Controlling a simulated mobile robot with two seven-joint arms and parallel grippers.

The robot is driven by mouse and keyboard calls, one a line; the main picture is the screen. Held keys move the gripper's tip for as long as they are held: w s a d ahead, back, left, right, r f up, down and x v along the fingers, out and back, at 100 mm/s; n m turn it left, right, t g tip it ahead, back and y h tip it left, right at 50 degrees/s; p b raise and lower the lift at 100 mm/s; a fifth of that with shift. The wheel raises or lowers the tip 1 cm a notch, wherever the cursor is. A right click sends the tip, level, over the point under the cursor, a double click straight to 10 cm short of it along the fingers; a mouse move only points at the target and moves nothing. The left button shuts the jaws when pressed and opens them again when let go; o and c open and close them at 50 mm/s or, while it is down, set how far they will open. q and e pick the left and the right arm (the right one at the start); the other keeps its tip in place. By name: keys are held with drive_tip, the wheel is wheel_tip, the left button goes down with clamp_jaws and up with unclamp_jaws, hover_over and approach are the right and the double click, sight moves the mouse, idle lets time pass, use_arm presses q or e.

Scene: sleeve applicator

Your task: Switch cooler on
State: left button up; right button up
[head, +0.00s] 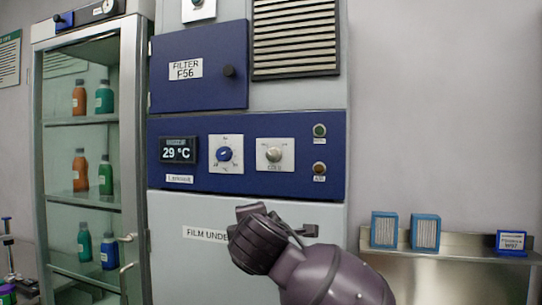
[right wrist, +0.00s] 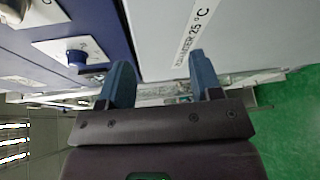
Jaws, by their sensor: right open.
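The machine's blue control panel (head: 240,188) carries a display (head: 178,149) reading 29 °C. Right of it are a blue knob (head: 224,154) on a white plate and a silver knob (head: 274,154) on another white plate, whose small label seems to read "COLD". My right arm rises in front of the lower door in the head view; its fingertips are not discernible there. In the right wrist view my right gripper (right wrist: 163,82) is open and empty. The blue knob (right wrist: 78,57) shows left of its fingers, apart from them. My left gripper is not in view.
A green lamp (head: 319,131) and an amber lamp (head: 319,168) sit at the panel's right end. Above is the blue filter door (head: 198,68). A glass cabinet (head: 135,180) with bottles stands left. A steel shelf (head: 460,252) with boxed filters is at right.

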sight(273, 154)
drive_tip(key=s+r+n+t+h, duration=0.1)
drive_tip(key=s+r+h, duration=0.1)
drive_tip(key=r+h, duration=0.35)
drive_tip(key=s+r+n+h, duration=0.1)
drive_tip(key=s+r+h, duration=0.15)
drive_tip(key=r, duration=0.65)
drive_tip(key=p+x, duration=0.3)
drive_tip(key=x, duration=0.6)
drive_tip(key=shift+d+f, duration=0.1)
drive_tip(key=shift+f, duration=0.1)
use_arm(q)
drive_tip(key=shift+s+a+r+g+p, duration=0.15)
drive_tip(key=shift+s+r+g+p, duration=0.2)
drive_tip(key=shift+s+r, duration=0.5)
use_arm(e)
drive_tip(key=shift+x, duration=0.9)
drive_tip(key=shift+f, duration=0.1)
drive_tip(key=c, duration=0.9)
drive_tip(key=shift+c, duration=0.2)
